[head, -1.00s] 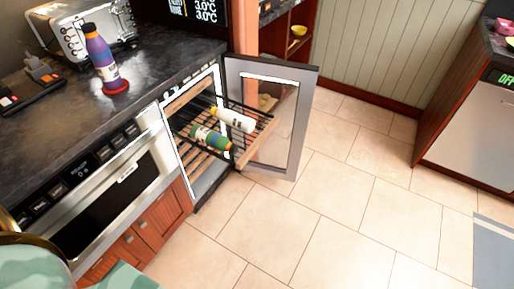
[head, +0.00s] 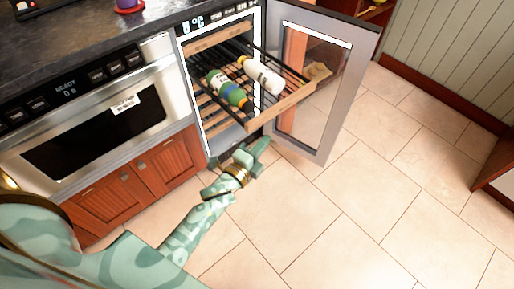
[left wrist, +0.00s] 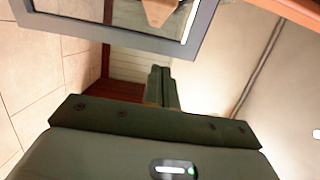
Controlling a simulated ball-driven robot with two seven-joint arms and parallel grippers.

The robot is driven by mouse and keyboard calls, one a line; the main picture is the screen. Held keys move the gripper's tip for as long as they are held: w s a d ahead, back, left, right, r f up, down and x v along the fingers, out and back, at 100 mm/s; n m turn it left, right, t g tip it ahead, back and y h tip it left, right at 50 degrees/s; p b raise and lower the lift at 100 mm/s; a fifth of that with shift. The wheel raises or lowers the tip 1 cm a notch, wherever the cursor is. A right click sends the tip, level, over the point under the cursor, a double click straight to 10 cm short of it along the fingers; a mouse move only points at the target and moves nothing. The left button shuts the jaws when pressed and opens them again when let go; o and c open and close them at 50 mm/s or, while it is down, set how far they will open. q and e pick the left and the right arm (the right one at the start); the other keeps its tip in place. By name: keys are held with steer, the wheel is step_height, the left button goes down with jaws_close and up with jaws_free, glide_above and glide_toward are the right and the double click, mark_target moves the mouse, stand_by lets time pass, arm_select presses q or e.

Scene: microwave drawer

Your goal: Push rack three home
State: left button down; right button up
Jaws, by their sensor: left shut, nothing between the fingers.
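A small cooler (head: 204,130) stands under the counter with its glass door (head: 318,95) swung open to the right. One wire rack with a wooden front (head: 283,107) is pulled out; I cannot read a number on it. A green bottle (head: 228,90) and a white bottle (head: 263,76) lie on it. My left gripper (head: 262,146) is shut and empty, low in front of the cooler, below the rack front and apart from it. Its closed fingers (left wrist: 160,88) show in the left wrist view, with the door (left wrist: 120,28) beyond. My right gripper is not in view.
The open door stands just right of the rack. An oven (head: 95,120) with wooden cupboards (head: 125,190) below is left of the cooler. The counter (head: 60,40) runs above. The tiled floor (head: 350,220) in front and to the right is clear.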

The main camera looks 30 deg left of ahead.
arm_select(q)
steer(key=w+a+b, duration=0.2)
steer(key=w+a, duration=0.1)
steer(key=w, duration=0.3)
steer(key=shift+w, duration=0.25)
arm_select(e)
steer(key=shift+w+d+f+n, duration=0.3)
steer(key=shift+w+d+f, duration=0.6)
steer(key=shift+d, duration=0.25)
arm_select(q)
steer(key=shift+a+f, duration=0.1)
steer(key=shift+a, duration=0.05)
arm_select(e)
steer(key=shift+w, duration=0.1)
